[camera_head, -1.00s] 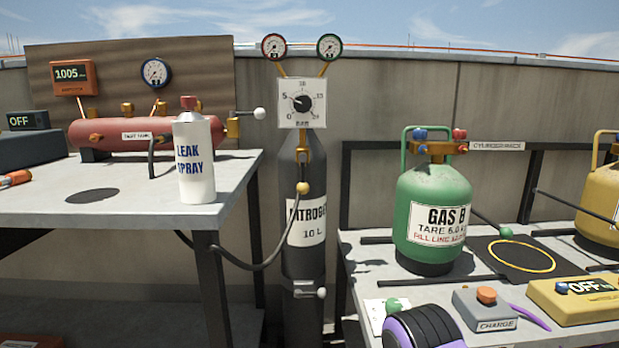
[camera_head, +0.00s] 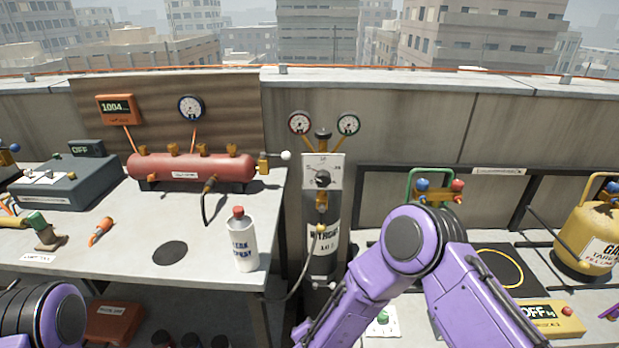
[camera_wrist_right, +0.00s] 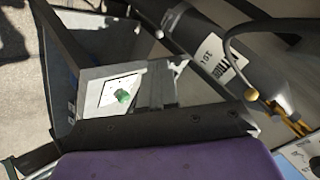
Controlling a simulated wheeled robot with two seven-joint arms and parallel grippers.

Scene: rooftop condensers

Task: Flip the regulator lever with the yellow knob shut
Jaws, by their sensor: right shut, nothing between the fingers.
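The dark nitrogen cylinder (camera_head: 324,267) stands upright between the two benches, with a white regulator dial panel (camera_head: 322,171) at its top. The lever's small yellow knob (camera_head: 320,229) hangs low below the brass regulator. In the right wrist view the cylinder (camera_wrist_right: 195,40) lies slanted, with a yellowish knob (camera_wrist_right: 252,95) beside the brass fitting. My right gripper (camera_wrist_right: 158,75) is shut and empty, apart from the knob. In the head view my right arm bends in front of the right bench and its gripper is hidden. My left gripper is out of view.
A leak spray bottle (camera_head: 243,243) stands at the left bench's right edge, near a hanging hose (camera_head: 292,285). A red tank (camera_head: 192,167) has a white-knobbed lever reaching right. The green gas cylinder (camera_head: 416,184) is mostly behind my right arm.

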